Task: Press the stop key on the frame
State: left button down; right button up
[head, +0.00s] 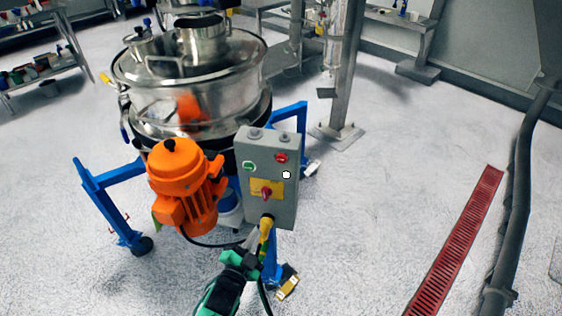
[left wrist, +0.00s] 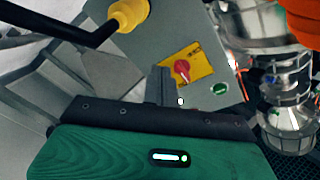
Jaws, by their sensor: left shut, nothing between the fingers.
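The grey control box (head: 284,205) is on the blue frame of the sifter. It carries a red stop key (head: 281,158) at upper right, a green key (head: 250,166) at upper left, and a red rotary switch (head: 266,193) on a yellow plate. My left gripper (head: 254,240) is shut and empty, low in front of the box, near its yellow cable gland (head: 266,226). In the left wrist view the box appears inverted, with the rotary switch (left wrist: 182,68) and green key (left wrist: 219,88) past my fingers (left wrist: 160,84). I cannot see the red stop key there. Contact cannot be told.
An orange motor (head: 186,185) stands left of the box, below the steel sifter drum (head: 190,75). A blue leg (head: 104,200) is at left. A steel post (head: 342,70) stands behind. Floor is clear at right, up to a red grate (head: 456,240) and black pipe (head: 515,215).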

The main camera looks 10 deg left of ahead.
aim_at(281, 158)
pick_arm(q)
jog(key=s+d+r+m+t+h, duration=0.1)
jog(key=r+m+h, duration=0.3)
jog(key=r, duration=0.6)
jog(key=s+d+r+m+t+h, duration=0.1)
jog(key=d+r+m+t+h, duration=0.2)
jog(key=r, duration=0.6)
jog(key=shift+d+r+m+t+h+b, duration=0.35)
jog(key=shift+m+t+h, duration=0.4)
jog(key=shift+m, duration=0.45)
pick_arm(e)
jog(key=shift+w+a, duration=0.2)
jog(key=shift+w, duration=0.35)
jog(key=shift+w+a, duration=0.15)
jog(key=shift+w, duration=0.35)
pick_arm(q)
jog(key=shift+a, duration=0.1)
pick_arm(e)
jog(key=shift+s, duration=0.1)
